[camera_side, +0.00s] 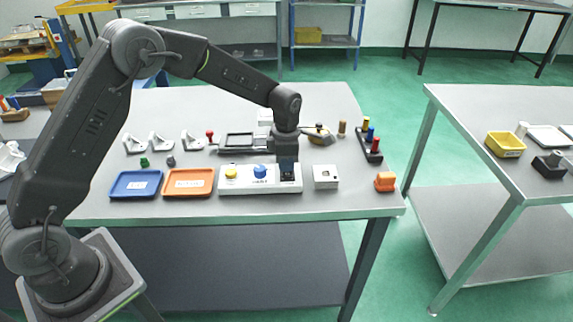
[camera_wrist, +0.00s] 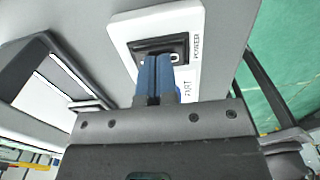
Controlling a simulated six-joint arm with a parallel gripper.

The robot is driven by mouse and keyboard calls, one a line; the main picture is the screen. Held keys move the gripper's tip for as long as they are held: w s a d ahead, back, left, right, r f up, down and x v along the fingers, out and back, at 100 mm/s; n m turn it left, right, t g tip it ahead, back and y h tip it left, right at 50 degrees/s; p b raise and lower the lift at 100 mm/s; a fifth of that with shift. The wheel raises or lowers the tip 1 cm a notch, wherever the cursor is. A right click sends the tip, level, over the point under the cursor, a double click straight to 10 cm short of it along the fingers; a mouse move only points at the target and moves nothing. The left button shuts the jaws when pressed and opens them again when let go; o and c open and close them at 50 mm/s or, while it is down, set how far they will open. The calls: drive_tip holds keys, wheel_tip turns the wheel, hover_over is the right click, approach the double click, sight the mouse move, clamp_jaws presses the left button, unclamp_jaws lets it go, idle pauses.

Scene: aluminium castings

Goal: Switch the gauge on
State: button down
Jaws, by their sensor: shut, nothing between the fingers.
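The white control box (camera_side: 243,187) stands near the table's front edge, with a yellow button (camera_side: 231,173) and a blue knob (camera_side: 260,171) on top. In the wrist view its white panel (camera_wrist: 128,30) carries a black rocker switch (camera_wrist: 178,46) beside the word POWER. A white mark shows at the switch's right end. My gripper (camera_side: 287,178) points down over the box's right end. Its blue fingers (camera_wrist: 157,62) are shut and empty, with their tips at the switch. They hide part of it, and I cannot tell if they touch it.
A blue tray (camera_side: 136,184) and an orange tray (camera_side: 188,182) lie left of the box. A grey-white block (camera_side: 325,177) stands close to its right, and an orange part (camera_side: 385,181) farther right. White brackets (camera_side: 160,141) and a rack with coloured pegs (camera_side: 370,145) stand behind.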

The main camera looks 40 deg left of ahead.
drive_tip(key=shift+r, duration=0.1)
wheel_tip(320, 180, up, 14)
idle(0.5)
